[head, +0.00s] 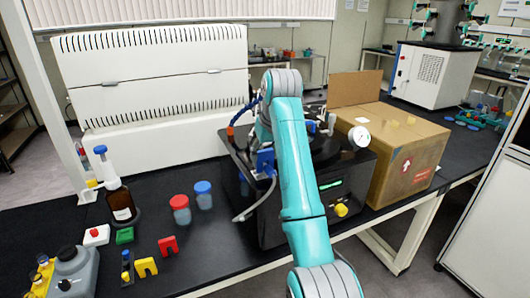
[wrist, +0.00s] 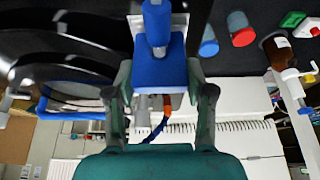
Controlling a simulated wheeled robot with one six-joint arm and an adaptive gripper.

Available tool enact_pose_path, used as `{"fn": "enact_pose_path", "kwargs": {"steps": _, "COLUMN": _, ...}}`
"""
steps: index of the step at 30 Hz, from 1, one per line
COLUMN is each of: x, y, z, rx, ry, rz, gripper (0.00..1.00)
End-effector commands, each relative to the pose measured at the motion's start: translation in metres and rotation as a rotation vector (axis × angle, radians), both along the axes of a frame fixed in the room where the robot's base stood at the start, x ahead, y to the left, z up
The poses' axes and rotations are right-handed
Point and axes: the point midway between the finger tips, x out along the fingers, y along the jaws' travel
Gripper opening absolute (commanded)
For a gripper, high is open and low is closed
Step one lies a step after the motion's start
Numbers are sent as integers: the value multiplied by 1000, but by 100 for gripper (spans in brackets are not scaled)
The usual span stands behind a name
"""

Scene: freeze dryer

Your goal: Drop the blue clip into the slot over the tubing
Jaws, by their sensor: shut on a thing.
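In the wrist view, my gripper (wrist: 160,80) has its two dark fingers on either side of a blue block, which I take to be the blue clip (wrist: 160,73). A blue rounded piece and a pale bracket (wrist: 178,22) lie directly beyond it. In the head view, blue parts (head: 265,160) show at the front left of the black dryer (head: 285,215), beside my arm. Grey tubing (head: 256,203) curves down from there. My arm hides most of the gripper in the head view. I cannot tell how far the clip sits in the slot.
A red clip (head: 168,245) and a yellow clip (head: 146,267) stand on the black bench. Red-lidded (head: 180,210) and blue-lidded (head: 203,195) jars and a brown bottle (head: 119,200) stand left of the dryer. A cardboard box (head: 405,160) is close on the right.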

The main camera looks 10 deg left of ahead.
Motion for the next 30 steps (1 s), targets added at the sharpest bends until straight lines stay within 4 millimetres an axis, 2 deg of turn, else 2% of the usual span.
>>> {"fn": "enact_pose_path", "kwargs": {"steps": 30, "x": 0, "y": 0, "z": -10, "rx": 1, "ry": -1, "rz": 0, "gripper": 40}}
